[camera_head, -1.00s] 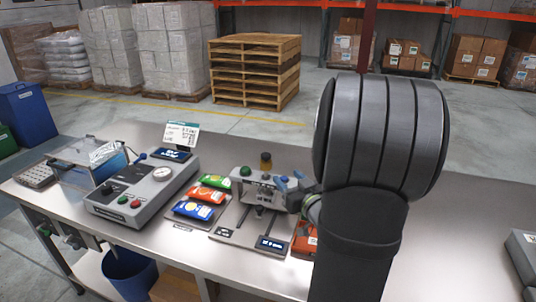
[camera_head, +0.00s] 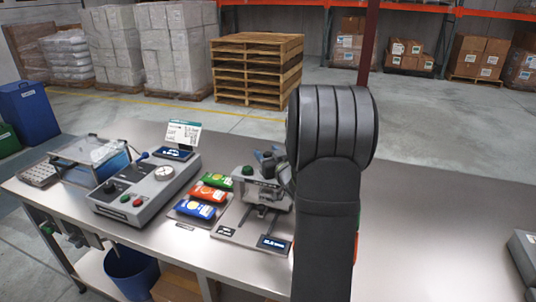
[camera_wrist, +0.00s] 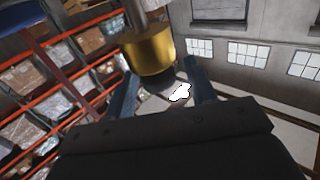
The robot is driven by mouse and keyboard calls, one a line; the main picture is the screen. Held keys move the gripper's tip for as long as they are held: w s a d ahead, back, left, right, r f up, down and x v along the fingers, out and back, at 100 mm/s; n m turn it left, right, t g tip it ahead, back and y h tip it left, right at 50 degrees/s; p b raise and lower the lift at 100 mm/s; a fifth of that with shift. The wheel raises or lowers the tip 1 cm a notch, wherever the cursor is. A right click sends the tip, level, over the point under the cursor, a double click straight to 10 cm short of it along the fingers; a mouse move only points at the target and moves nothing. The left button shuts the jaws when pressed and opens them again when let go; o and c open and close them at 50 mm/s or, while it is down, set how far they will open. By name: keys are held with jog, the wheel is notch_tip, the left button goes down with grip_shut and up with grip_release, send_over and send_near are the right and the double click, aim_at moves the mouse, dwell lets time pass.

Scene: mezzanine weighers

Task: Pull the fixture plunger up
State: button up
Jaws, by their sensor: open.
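The fixture (camera_head: 258,207) stands on the bench with a green button on its top left and a small display on its base. Its plunger shows in the wrist view as a brass collar (camera_wrist: 150,52) with a dark knob below it in the picture. In the head view the plunger is hidden behind my gripper (camera_head: 268,158), which is at the top of the fixture. In the wrist view my gripper (camera_wrist: 160,70) is open, with one blue finger on each side of the plunger. I cannot tell whether either finger touches it.
Blue, orange and green packets (camera_head: 205,195) lie left of the fixture. A grey control box (camera_head: 145,190) with a gauge and a clear-lidded case (camera_head: 90,160) stand further left.

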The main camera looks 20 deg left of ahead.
grip_shut()
jog(key=shift+r, duration=1.35)
grip_release()
jog(key=shift+d, duration=0.1)
jog(key=v, duration=1.7)
jog(key=x, duration=1.7)
jog(key=shift+f, duration=0.1)
